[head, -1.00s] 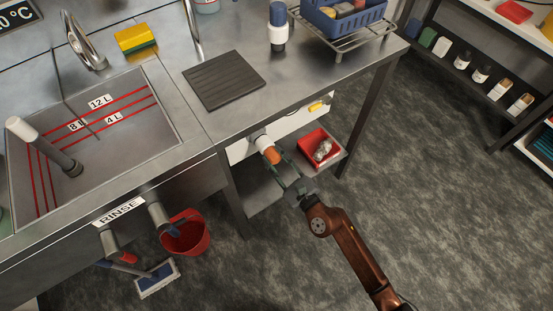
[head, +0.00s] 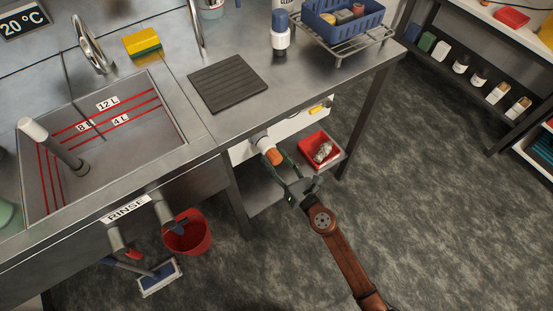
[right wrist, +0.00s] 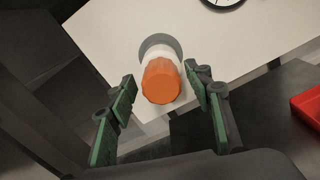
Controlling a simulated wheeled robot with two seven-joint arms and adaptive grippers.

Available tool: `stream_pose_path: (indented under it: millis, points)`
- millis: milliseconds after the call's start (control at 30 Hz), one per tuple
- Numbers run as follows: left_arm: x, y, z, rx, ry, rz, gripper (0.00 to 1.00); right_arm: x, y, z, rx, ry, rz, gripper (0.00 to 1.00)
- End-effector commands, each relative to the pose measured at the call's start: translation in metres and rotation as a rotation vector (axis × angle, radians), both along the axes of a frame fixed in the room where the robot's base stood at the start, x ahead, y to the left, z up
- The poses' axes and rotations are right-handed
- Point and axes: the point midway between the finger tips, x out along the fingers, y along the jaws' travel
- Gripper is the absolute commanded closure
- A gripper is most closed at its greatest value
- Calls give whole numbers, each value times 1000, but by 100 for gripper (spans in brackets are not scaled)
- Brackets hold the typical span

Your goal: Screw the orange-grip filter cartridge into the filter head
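The filter cartridge has an orange grip (head: 274,157) and a white body (head: 263,143). It sticks out from a white panel below the bench. In the right wrist view its orange grip (right wrist: 161,82) faces me, with the white body and the grey round filter head (right wrist: 160,43) behind it. The cartridge is in line with the head; I cannot tell how deep it sits. My right gripper (head: 284,172) is open just in front of the grip. In the wrist view its green-padded fingers (right wrist: 163,95) stand apart on either side, with gaps to the grip. My left gripper is out of view.
The white panel (right wrist: 95,25) carries a round gauge (right wrist: 222,3) and a yellow part (head: 320,110). A red tray (head: 308,147) sits on the low shelf to the right. The bench edge overhangs the panel. A red bucket (head: 188,238) stands at left; floor at right is clear.

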Motion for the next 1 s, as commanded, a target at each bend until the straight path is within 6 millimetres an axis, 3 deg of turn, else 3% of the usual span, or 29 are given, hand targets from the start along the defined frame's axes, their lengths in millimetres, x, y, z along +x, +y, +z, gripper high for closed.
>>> stream_pose_path:
  millis: [433,800,1000]
  points:
    - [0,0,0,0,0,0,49,-7,-7,-1,-3,0,-2,49]
    - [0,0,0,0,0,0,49,-67,-49,-2,-3,2,-1,49]
    - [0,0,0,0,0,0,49,-90,-65,-1,-1,1,-1,49]
